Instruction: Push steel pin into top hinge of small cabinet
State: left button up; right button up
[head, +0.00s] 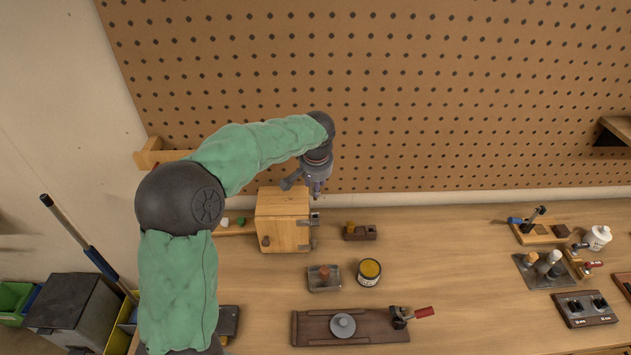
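The small wooden cabinet (283,232) stands on the bench below the pegboard, with a dark round knob (265,241) low on the left of its front. Metal hinge hardware (314,219) shows at its upper right edge, with more metal lower down the same side. My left gripper (316,192) points down just above the cabinet's top right corner, close over the upper hinge. Its fingers are small and dark here, and I cannot tell whether they are open or shut. I cannot make out the steel pin. My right gripper is not in view.
A small metal tray (324,286), a yellow-topped tin (369,271) and a dark wooden block (360,233) are near the cabinet. A dark board (318,332) with a red-handled clamp (424,312) lies in front. Open bench (455,270) extends right.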

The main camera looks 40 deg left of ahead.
pick_arm(q)
jog(key=shift+f, duration=0.1)
jog(key=shift+f+b, duration=2.05)
jog(key=shift+f, duration=0.8)
jog(key=shift+f+b, duration=1.5)
jog(key=shift+f, duration=0.6)
jog(key=o, duration=1.2)
jog(key=shift+r, duration=0.1)
jog(key=v, duration=1.2)
jog(key=shift+a, duration=0.1)
